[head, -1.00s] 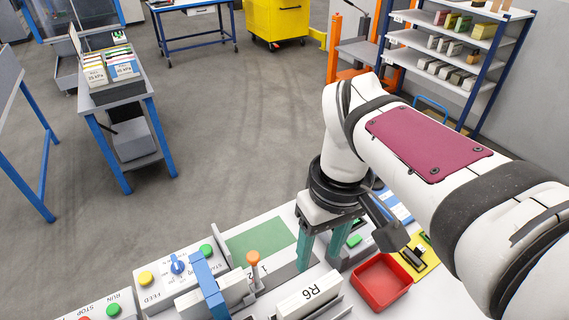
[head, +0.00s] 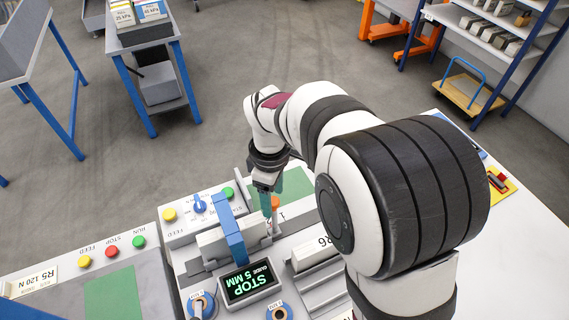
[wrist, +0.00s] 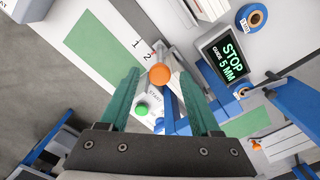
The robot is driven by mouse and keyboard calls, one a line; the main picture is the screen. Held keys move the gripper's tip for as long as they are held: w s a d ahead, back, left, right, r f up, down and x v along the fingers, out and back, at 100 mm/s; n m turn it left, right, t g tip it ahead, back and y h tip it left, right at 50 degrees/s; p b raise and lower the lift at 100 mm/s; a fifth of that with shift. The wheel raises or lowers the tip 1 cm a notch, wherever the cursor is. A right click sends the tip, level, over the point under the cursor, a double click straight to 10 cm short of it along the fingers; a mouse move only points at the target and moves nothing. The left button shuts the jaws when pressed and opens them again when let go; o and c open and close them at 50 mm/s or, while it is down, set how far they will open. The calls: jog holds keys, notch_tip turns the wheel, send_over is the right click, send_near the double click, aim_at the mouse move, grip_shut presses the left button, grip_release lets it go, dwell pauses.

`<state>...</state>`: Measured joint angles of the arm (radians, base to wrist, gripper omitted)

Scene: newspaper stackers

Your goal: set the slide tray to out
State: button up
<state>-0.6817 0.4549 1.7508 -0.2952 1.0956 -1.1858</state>
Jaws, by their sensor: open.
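An orange knob (head: 275,202) stands on the machine beside the printed numbers 1 and 2. It also shows in the wrist view (wrist: 160,75). A grey metal part lies beside it, which may belong to the slide tray; I cannot tell its edges or its setting. My gripper (head: 267,205) points down at the knob, its green fingers (wrist: 160,80) open. In the wrist view the knob appears between the two fingertips, with a gap on each side. The fingers partly hide the knob's surroundings in the head view.
A blue bridge (head: 230,232) spans a white stack just left of the knob. A display (head: 250,285) reads STOP, GUIDE 5 MM. The R6 stack (head: 312,252) stands to the right. A blue dial (head: 200,206) and green button (head: 228,193) lie to the left. A green panel (head: 297,185) is bare.

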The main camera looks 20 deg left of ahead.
jog(key=shift+f, duration=0.2)
grip_shut()
dwell(1.3)
